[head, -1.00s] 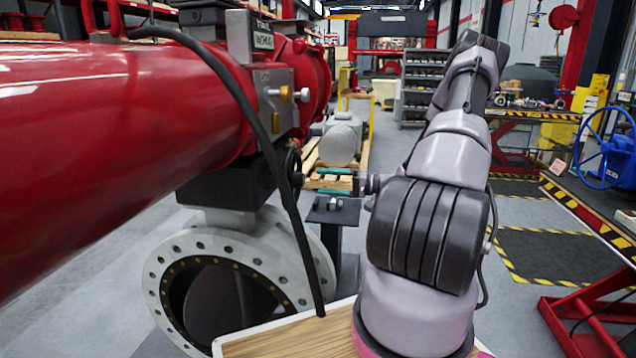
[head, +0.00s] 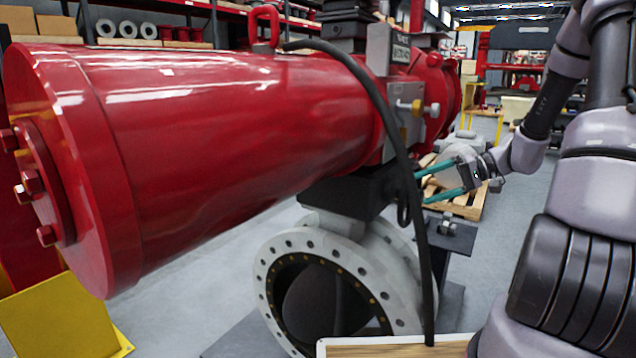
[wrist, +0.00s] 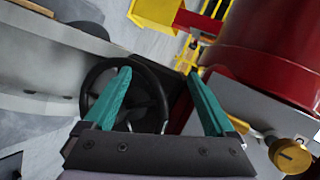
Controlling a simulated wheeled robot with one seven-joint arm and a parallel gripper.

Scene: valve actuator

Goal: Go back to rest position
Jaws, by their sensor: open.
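My gripper (head: 432,183) is open, with two teal fingers pointing left toward the valve actuator. Nothing is between the fingers in the head view. In the wrist view my gripper (wrist: 155,95) shows its fingers spread on either side of a black handwheel (wrist: 128,92), which lies beyond them; I cannot tell how far apart they are. The large red actuator cylinder (head: 230,130) fills the left of the head view. Below it stands the white flanged valve body (head: 275,275). My arm rises at the right edge of the head view.
A black cable (head: 395,130) hangs from the actuator in front of the handwheel area. A brass-coloured knob (wrist: 290,155) sits close to the right finger in the wrist view. A wooden pallet (head: 465,205) stands behind my gripper. Open floor (head: 530,215) shows between the pallet and my arm.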

